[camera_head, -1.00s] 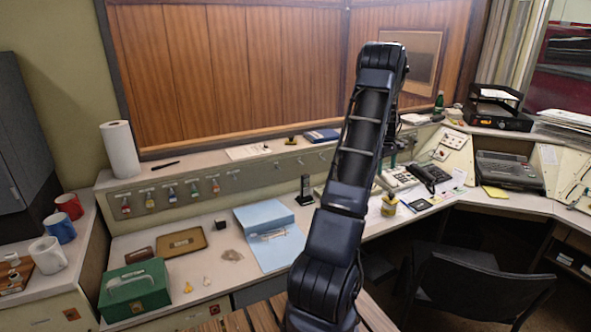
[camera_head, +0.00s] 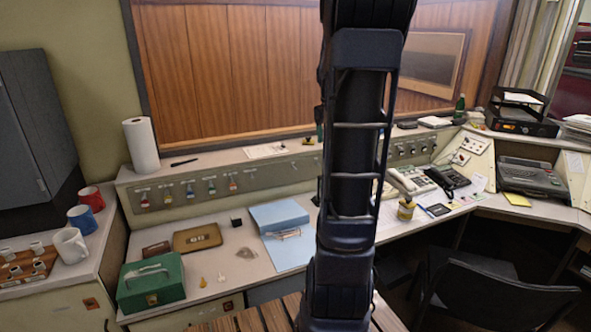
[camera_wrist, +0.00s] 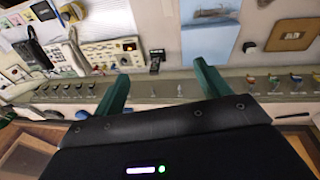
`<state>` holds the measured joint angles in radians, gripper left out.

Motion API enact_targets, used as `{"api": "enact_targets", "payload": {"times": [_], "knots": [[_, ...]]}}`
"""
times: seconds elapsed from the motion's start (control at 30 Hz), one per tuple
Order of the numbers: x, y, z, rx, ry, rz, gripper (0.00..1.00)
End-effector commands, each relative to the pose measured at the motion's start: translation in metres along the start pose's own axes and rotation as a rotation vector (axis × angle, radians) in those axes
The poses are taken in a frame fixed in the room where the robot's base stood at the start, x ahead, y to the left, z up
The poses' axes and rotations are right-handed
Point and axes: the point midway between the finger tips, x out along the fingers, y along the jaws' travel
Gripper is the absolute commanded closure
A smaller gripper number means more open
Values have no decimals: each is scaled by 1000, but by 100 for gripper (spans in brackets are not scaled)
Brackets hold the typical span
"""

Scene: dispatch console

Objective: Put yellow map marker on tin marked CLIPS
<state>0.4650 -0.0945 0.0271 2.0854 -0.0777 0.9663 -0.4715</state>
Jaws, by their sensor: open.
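A small yellow piece (camera_head: 203,282), which looks like the yellow map marker, stands on the desk just right of the green cash box. A paler small piece (camera_head: 221,277) stands beside it. A flat tan tin (camera_head: 197,237) with a small label lies behind them; the lettering is too small to read. It also shows in the wrist view (camera_wrist: 292,34). My gripper (camera_wrist: 162,88) is open and empty, with its green fingers spread above the back ledge, away from the marker. In the head view it is mostly hidden behind my arm.
A green cash box (camera_head: 151,283), a brown flat object (camera_head: 156,249), a blue folder (camera_head: 280,217) and a small dark cube (camera_head: 236,222) are on the desk. Tagged keys (camera_head: 190,190) hang along the raised back panel. Mugs (camera_head: 71,245) stand at left. A chair (camera_head: 500,285) is at right.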

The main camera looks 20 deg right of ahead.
Motion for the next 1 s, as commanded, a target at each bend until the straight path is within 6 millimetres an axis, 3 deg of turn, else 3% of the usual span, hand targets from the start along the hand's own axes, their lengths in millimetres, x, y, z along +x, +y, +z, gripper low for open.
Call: {"api": "enact_targets", "payload": {"times": [0.03,0.2,0.5,0.8,1.0], "knots": [[-11,-19,7,-1,18,1,25],[-35,-73,32,17,69,-4,25],[-60,-154,92,49,156,-36,25],[-63,-214,160,79,234,-91,25],[-58,-233,186,93,261,-119,25]]}}
